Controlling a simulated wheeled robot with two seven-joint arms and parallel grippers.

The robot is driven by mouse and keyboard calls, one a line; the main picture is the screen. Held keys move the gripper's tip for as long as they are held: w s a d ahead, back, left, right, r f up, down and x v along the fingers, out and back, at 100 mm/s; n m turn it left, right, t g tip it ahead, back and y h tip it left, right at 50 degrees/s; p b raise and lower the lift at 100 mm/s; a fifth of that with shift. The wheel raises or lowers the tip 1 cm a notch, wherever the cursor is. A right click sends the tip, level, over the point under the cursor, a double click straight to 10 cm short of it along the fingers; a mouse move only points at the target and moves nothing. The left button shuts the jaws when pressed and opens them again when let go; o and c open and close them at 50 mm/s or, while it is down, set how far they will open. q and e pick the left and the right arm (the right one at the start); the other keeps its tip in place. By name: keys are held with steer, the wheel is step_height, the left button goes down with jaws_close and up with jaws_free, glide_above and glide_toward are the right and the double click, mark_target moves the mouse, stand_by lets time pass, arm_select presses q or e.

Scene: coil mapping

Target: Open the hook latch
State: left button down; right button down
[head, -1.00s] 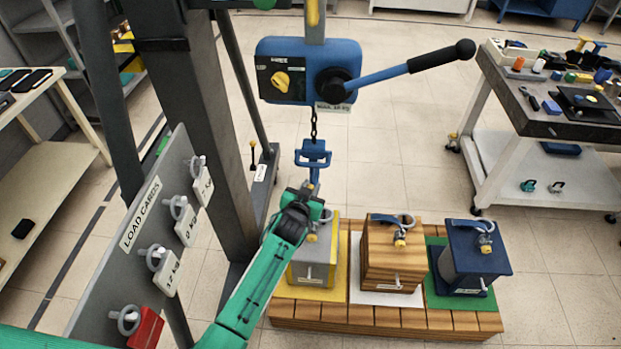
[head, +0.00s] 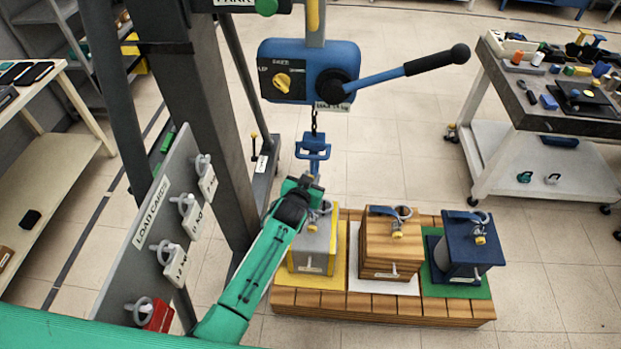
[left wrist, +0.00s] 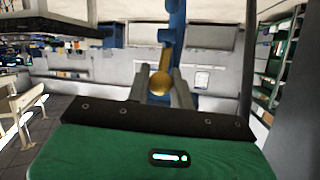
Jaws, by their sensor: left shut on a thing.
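The blue hook (head: 313,148) hangs on a short chain under the blue hoist box, and its blue body also shows in the left wrist view (left wrist: 175,35). A brass latch piece with a rounded end (left wrist: 160,84) sits against the hook body. My left gripper (head: 309,180) is just below the hook. In the left wrist view its two grey fingers (left wrist: 160,73) are shut on the brass latch piece, one on each side. In the head view the gripper hides the latch and the hook's lower part. My right gripper is not in view.
Below stand a grey box (head: 314,245), a wooden box (head: 390,250) and a dark blue box (head: 468,245) on a wooden platform (head: 385,308). The hoist lever (head: 410,72) reaches right. The load-card board (head: 150,215) and grey column (head: 205,130) are left of my arm.

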arm_select(q)
steer(key=shift+r, duration=0.2)
steer(key=shift+w, duration=0.1)
stand_by(0.5)
steer(key=c, duration=1.5)
jaws_free()
steer(key=shift+o, duration=1.1)
steer(key=shift+f, duration=0.1)
steer(key=shift+s+a, duration=0.1)
steer(key=shift+s, duration=0.4)
steer(key=b+v, duration=0.3)
steer(key=v, duration=1)
